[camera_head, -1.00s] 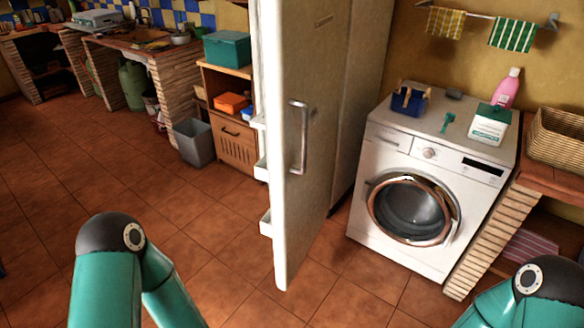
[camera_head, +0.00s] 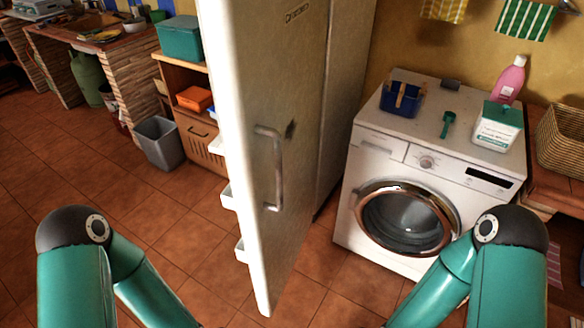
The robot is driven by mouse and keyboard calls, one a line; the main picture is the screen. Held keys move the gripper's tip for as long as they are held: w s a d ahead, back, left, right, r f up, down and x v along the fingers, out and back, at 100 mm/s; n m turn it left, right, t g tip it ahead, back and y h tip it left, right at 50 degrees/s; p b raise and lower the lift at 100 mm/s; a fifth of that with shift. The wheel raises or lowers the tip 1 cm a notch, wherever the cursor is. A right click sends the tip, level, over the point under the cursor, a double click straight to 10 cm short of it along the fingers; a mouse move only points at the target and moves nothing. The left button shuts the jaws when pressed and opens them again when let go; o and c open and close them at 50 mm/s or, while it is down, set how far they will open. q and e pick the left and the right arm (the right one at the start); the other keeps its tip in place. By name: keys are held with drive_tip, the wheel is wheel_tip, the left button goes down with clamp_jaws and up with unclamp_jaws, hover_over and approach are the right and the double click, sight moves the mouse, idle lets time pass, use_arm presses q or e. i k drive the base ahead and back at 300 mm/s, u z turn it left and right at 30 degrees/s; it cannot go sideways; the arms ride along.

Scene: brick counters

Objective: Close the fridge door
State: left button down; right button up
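The white fridge door (camera_head: 243,190) stands open in the middle of the view, swung out toward me. Its metal handle (camera_head: 272,168) is on the face turned to the right. White door shelves (camera_head: 228,196) show along its left side. The fridge body (camera_head: 348,85) is partly visible behind the door, to its right. My two teal arms rise from the bottom left and bottom right, on either side of the door. Both grippers are out of the picture, below its lower edge.
A white washing machine (camera_head: 385,152) stands right of the fridge, with a blue caddy, green scoop, box and pink bottle on top. A grey bin (camera_head: 160,143) and wooden cabinet (camera_head: 190,125) are left of the door. The tiled floor (camera_head: 150,215) at left is clear.

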sight(265, 60)
drive_tip(key=u, duration=0.3)
drive_tip(key=i, duration=0.2)
drive_tip(key=z, duration=0.85)
drive_tip(key=k, duration=1.5)
drive_tip(key=u, duration=0.65)
drive_tip(key=i, duration=1.7)
